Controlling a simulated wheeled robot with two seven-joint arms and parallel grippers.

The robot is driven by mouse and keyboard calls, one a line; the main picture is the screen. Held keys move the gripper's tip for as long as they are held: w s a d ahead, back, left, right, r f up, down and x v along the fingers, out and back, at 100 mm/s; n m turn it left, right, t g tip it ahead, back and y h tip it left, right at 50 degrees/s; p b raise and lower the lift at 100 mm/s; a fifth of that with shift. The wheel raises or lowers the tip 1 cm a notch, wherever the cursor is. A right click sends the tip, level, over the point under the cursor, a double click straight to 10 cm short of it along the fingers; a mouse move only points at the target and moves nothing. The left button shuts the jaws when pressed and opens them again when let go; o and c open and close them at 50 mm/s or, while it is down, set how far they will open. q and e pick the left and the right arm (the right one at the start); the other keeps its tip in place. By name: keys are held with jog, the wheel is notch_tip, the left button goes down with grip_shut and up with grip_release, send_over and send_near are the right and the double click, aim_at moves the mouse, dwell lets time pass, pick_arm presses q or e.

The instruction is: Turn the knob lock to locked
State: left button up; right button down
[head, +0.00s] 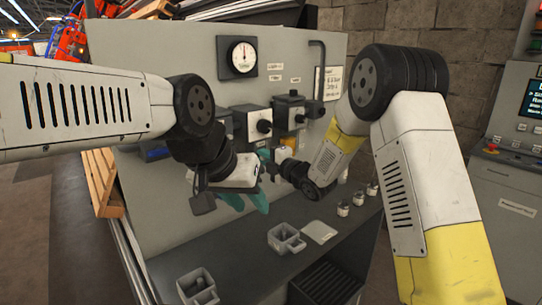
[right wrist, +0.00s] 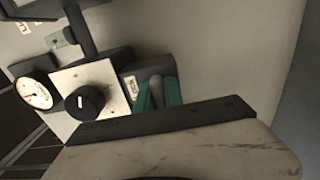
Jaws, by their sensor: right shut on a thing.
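My right gripper (head: 284,148) is at the grey panel, just below the row of dark knob boxes. In the right wrist view its teal fingers (right wrist: 160,93) are close together around a small pale piece in front of a dark, labelled box (right wrist: 150,72). I take this to be the knob lock; its pointer and label are too small or hidden to read. My left gripper (head: 247,203) is lower and to the left, above the bench. Its teal fingers look spread apart and empty.
A white-plated box with a black knob (right wrist: 85,103) sits beside the right fingers. A gauge (head: 243,57) is high on the panel. Grey holders (head: 286,239) and small jars (head: 343,209) stand on the dark bench (head: 240,250). A control console (head: 510,180) stands right.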

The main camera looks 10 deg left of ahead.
jog(key=c, duration=1.5)
grip_release()
jog(key=shift+o, duration=0.2)
jog(key=v, duration=0.7)
jog(key=shift+s+d, duration=0.25)
jog(key=shift+d, duration=0.1)
